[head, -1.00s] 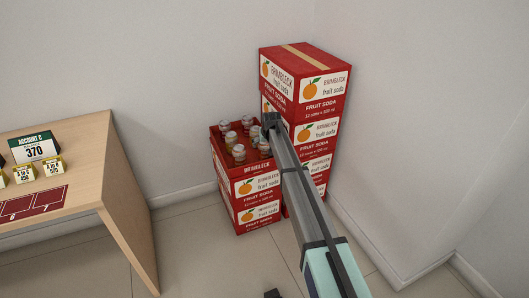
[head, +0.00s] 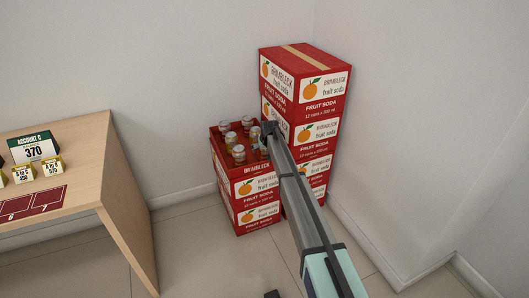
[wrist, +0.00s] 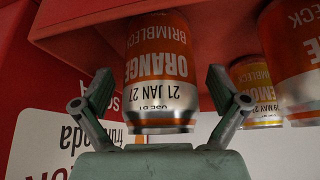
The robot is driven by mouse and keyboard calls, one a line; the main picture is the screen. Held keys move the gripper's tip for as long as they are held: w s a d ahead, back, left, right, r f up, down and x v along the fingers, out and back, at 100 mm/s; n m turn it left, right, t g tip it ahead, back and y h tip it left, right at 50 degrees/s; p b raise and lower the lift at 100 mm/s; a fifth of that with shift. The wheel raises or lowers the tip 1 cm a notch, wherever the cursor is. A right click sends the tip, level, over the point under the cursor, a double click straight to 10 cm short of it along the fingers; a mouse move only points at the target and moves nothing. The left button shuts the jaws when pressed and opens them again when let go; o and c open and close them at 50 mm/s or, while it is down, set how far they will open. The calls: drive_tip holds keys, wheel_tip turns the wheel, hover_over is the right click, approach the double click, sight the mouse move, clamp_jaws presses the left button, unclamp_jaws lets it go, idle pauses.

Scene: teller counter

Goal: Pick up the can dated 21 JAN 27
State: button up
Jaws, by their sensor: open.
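The can dated 21 JAN 27 (wrist: 160,75) is orange and silver, marked ORANGE and BRIMBLECK, and looks upside down in the wrist view. My gripper (wrist: 162,90) is open, with one finger on each side of this can's lower part in the picture. I see gaps between both fingers and the can. In the head view my gripper (head: 268,128) is at the right side of the open red crate (head: 257,184), which holds several cans (head: 239,152). There my gripper and arm hide part of the cans, and dates are too small to read.
A yellow can (wrist: 254,85), its date partly readable as 29 MAY, and another orange can (wrist: 297,45) sit to the right in the wrist view. A taller stack of red soda boxes (head: 323,91) stands beside the crate. A wooden counter (head: 95,150) is at left.

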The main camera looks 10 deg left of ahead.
drive_tip(key=c, duration=1.5)
drive_tip(key=shift+c, duration=0.3)
drive_tip(key=shift+r, duration=0.15)
